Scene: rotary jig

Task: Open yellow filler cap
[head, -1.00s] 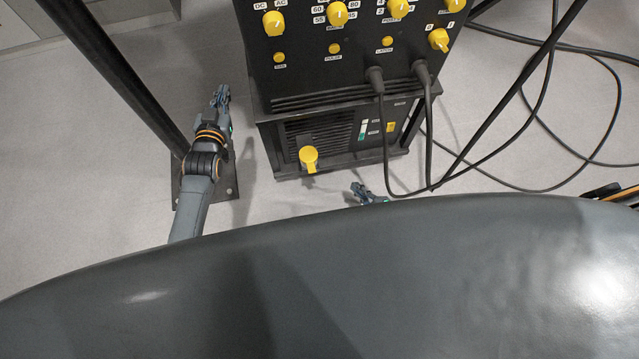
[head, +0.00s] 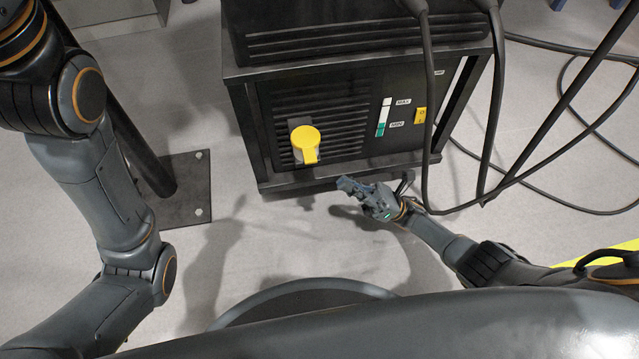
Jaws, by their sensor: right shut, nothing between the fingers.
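The yellow filler cap (head: 305,141) is a round knob with a short tab pointing down. It sits on the lower left of the front of the dark cooler unit (head: 265,188), over a slatted grille. My right gripper (head: 347,187) is shut and empty, in front of the unit's lower edge, below and to the right of the cap and apart from it. My left arm (head: 95,185) comes in at the left, but its gripper is out of view.
A level gauge (head: 384,117) and a yellow switch (head: 420,115) are right of the cap. Black cables (head: 428,120) hang before the unit's right side. A black post (head: 140,150) on a floor plate (head: 190,188) stands at left. Floor between is clear.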

